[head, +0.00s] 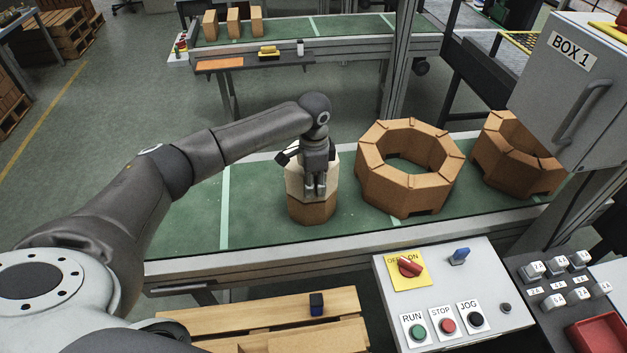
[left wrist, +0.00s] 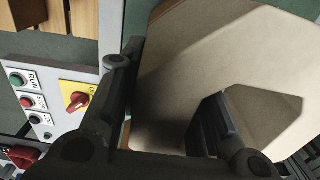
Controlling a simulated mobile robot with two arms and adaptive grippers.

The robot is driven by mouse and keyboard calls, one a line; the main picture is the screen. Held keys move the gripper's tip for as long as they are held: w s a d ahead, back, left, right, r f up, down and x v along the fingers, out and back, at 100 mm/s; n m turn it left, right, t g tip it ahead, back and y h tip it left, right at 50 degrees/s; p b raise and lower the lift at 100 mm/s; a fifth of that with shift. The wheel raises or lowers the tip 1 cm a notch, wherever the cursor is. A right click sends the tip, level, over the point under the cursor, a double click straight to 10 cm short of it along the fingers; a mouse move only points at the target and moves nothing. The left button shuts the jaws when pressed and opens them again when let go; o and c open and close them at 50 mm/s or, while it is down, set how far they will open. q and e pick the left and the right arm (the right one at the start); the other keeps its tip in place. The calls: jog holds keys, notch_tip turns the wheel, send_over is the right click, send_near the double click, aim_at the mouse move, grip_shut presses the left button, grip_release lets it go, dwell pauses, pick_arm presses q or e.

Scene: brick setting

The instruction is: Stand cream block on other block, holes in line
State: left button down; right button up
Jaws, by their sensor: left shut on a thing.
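The cream block (head: 297,180) is on top of a brown block (head: 311,211) on the green conveyor belt. Both have angled, many-sided outlines, and their sides look roughly in line in the head view. My left gripper (head: 316,192) points down at the cream block and is shut on its wall. In the left wrist view the cream block (left wrist: 190,75) fills the right side, with one finger of my left gripper (left wrist: 165,120) on each side of its wall. The gripper covers the holes in the head view, so I cannot tell how they line up. My right gripper is not in view.
Two large brown ring-shaped stacks (head: 410,195) (head: 520,165) stand to the right on the belt. A control panel (head: 450,290) with knobs and buttons is in front. A grey box (head: 575,110) hangs at the right. The belt at left (head: 190,215) is clear.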

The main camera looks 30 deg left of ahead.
pick_arm(q)
jog(key=shift+w+f, duration=0.15)
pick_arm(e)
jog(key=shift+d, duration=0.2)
pick_arm(q)
jog(key=shift+f, duration=0.1)
jog(key=c, duration=1.3)
grip_release()
jog(key=shift+f, duration=0.15)
jog(key=shift+c, duration=0.2)
jog(key=shift+o, duration=1.3)
jog(key=shift+s, duration=0.25)
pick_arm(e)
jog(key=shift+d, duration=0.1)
pick_arm(q)
jog(key=shift+w, duration=0.1)
jog(key=shift+r, duration=0.35)
notch_tip(320, 180, up, 12)
jog(key=b, duration=0.3)
jog(key=shift+f, duration=0.2)
jog(key=shift+r, duration=0.35)
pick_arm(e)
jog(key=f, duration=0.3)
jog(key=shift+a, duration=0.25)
